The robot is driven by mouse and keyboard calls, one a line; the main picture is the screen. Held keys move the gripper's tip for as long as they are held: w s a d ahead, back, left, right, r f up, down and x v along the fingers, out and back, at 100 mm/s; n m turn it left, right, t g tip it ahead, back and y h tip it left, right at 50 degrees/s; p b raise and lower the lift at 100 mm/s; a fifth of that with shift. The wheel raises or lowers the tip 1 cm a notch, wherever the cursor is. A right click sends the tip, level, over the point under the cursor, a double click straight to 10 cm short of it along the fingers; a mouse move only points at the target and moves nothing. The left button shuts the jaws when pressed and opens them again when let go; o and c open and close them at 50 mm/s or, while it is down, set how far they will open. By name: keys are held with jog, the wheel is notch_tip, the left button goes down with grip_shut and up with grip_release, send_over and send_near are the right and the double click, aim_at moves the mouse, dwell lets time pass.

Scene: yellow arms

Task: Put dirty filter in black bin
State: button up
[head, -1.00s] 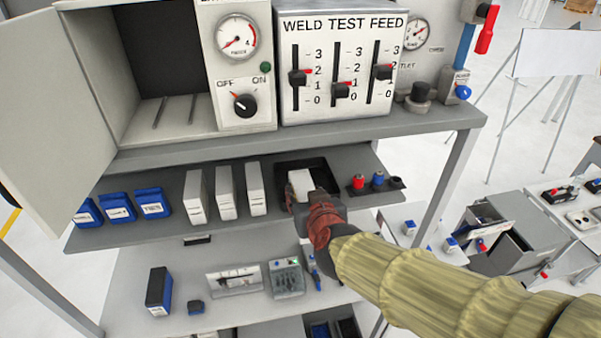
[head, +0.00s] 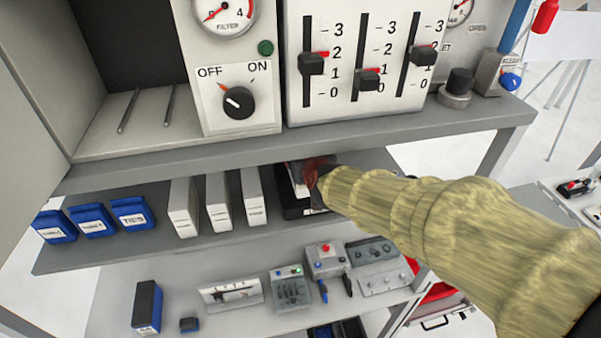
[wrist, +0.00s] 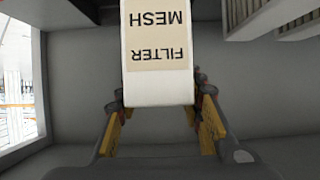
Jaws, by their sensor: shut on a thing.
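My gripper (head: 318,172) is at the shelf under the control panel, over the right part of the black bin (head: 289,208). In the wrist view, my gripper (wrist: 159,95) is shut on a white filter (wrist: 160,88) with a beige label reading FILTER MESH, upside down in that view. In the head view only a sliver of the held filter (head: 297,178) shows beside the gripper. My arm hides much of the bin, so I cannot tell whether the filter touches its floor.
Several white boxes (head: 219,203) stand upright left of the bin, with blue boxes (head: 92,220) farther left. The upper shelf edge (head: 290,145) lies close above my gripper. A lower shelf holds small devices (head: 325,260). An open cabinet (head: 130,60) stands above left.

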jog(key=w+f, duration=0.1)
jog(key=f, duration=0.1)
jog(key=w+f+b, duration=0.1)
jog(key=w+f, duration=0.1)
jog(key=shift+w+f, duration=0.15)
jog(key=shift+f, duration=0.1)
jog(key=shift+w+f, duration=0.15)
jog(key=shift+f, duration=1.45)
jog(key=shift+f, duration=0.1)
jog(key=shift+f+b, duration=0.15)
jog(key=shift+b, duration=0.2)
jog(key=o, duration=1.3)
